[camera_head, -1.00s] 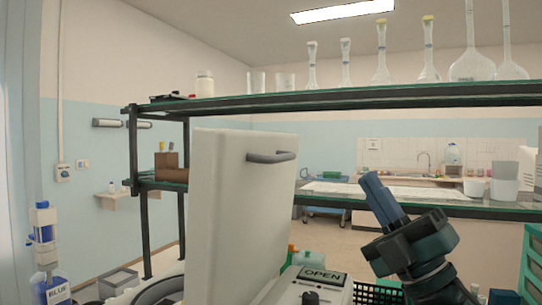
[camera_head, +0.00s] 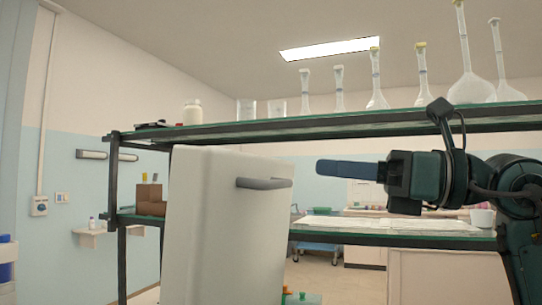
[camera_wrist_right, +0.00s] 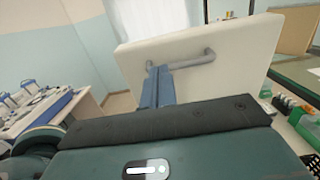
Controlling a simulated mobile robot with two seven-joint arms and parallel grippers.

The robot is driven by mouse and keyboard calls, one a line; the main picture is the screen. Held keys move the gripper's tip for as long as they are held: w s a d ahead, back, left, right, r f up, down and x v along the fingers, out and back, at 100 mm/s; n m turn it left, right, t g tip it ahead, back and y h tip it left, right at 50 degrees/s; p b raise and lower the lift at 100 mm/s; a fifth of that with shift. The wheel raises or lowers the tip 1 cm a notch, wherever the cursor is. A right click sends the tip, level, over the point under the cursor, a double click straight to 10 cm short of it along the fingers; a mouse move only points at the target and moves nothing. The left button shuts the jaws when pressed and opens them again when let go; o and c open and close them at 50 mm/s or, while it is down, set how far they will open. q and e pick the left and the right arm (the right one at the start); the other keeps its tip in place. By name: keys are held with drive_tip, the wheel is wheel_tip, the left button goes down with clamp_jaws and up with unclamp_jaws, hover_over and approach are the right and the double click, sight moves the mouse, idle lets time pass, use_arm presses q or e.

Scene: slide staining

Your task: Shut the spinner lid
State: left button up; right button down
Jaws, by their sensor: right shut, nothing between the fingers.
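The spinner lid (camera_head: 222,225) is a pale, boxy panel that stands open and upright in the head view. A grey bar handle (camera_head: 264,183) sits near its top right. In the right wrist view the lid (camera_wrist_right: 240,65) fills the upper middle, with its handle (camera_wrist_right: 182,60) just beyond my fingertips. My right gripper (camera_head: 320,168) is shut and empty. Its blue fingers point left, to the right of the handle and slightly higher in the picture; a small gap shows between them. The spinner's body is out of the head view. My left gripper is not in view.
A glass shelf (camera_head: 330,123) with flasks, beakers and a white bottle runs behind the lid. A lower shelf (camera_head: 390,227) is behind my right arm. In the right wrist view, a table (camera_wrist_right: 50,115) with equipment stands at the left and a green box (camera_wrist_right: 313,130) at the right.

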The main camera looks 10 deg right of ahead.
sight(250, 160)
drive_tip(key=p+x, duration=0.2)
drive_tip(key=x, duration=0.6)
drive_tip(key=shift+r, duration=0.1)
drive_tip(key=shift+w+a, duration=0.25)
drive_tip(key=shift+a, duration=0.1)
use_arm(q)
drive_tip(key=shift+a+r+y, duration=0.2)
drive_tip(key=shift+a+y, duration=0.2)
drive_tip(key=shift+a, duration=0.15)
use_arm(e)
drive_tip(key=shift+w+a, duration=0.15)
drive_tip(key=shift+a, duration=0.05)
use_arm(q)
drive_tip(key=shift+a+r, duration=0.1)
use_arm(e)
drive_tip(key=shift+a, duration=0.1)
